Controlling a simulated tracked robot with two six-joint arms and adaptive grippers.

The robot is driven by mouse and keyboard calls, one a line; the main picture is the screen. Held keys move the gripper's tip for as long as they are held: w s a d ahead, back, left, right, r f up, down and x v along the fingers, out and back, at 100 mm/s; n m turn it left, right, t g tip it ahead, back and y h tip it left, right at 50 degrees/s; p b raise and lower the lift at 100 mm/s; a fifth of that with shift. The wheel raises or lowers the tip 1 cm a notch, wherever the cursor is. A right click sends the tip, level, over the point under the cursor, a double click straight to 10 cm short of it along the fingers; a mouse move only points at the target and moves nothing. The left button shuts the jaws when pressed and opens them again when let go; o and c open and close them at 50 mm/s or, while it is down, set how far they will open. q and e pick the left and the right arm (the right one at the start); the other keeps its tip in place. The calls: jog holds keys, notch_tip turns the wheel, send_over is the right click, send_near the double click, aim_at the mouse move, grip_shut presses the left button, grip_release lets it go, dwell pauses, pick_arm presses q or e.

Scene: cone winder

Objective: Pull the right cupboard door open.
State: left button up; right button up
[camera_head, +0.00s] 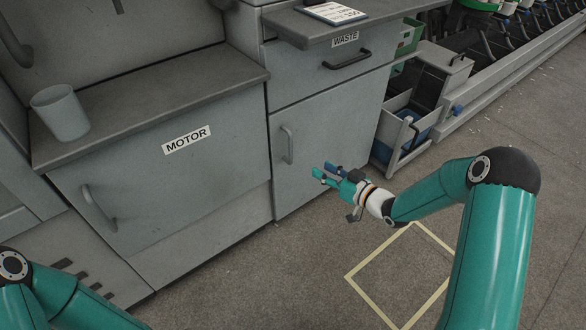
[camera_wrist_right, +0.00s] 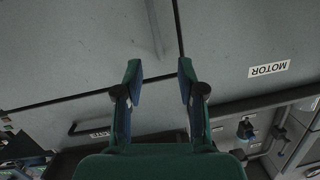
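The right cupboard door (camera_head: 330,140) is a grey panel below the WASTE drawer and is shut. Its upright bar handle (camera_head: 287,145) is near the door's left edge. My right gripper (camera_head: 324,170) is in front of this door, to the right of and a little below the handle, apart from it. In the right wrist view, my right gripper (camera_wrist_right: 159,68) has its two fingers apart with nothing between them. The door handle (camera_wrist_right: 154,30) lies beyond the fingertips there, partly blurred. My left arm shows at the bottom left, but its gripper is outside the view.
The MOTOR door (camera_head: 150,185) with its own handle (camera_head: 97,208) is to the left, shut. A grey cup (camera_head: 60,112) stands on the counter above it. The WASTE drawer (camera_head: 325,65) is shut. A crate (camera_head: 405,130) is on the right. Floor in front is clear.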

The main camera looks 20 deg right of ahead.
jog(key=d+f+n+y+b, duration=0.2)
jog(key=d+n+b, duration=0.1)
jog(key=b, duration=0.6)
send_over(291, 162)
jog(key=shift+w+r+t, duration=0.4)
jog(key=shift+w+r, duration=0.05)
jog(key=shift+r, duration=0.05)
pick_arm(q)
notch_tip(291, 162, down, 12)
pick_arm(e)
jog(key=shift+d, duration=0.1)
grip_shut()
